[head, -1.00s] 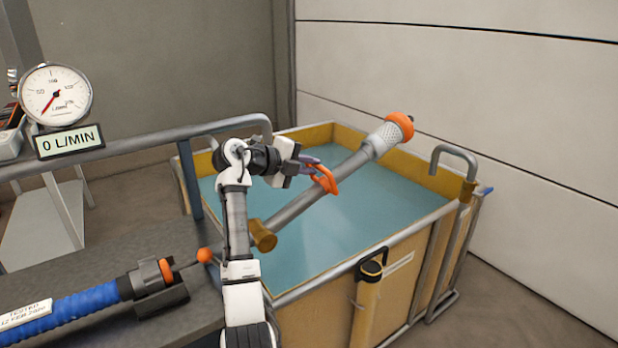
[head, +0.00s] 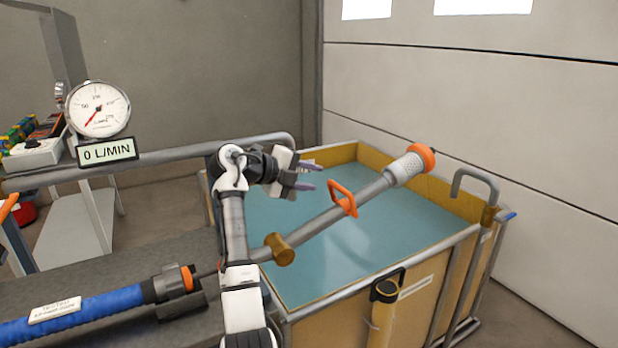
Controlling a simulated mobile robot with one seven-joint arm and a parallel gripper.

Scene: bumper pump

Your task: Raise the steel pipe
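The steel pipe (head: 325,221) slants up to the right over the water tank (head: 436,287). A brass collar (head: 280,249) sits at its lower left end. A perforated strainer with an orange cap (head: 421,157) is at its raised right end. An orange loop handle (head: 343,198) stands on the pipe's middle. My gripper (head: 314,176) is open and empty, just left of and above the handle, apart from it. The pipe's lower left end is partly hidden behind my arm.
A blue hose (head: 88,314) with a black coupling lies on the dark bench at lower left. A gauge (head: 99,109) above a display reading 0 L/MIN (head: 107,151) stands behind it. A grey hook pipe (head: 477,180) rises at the tank's right corner.

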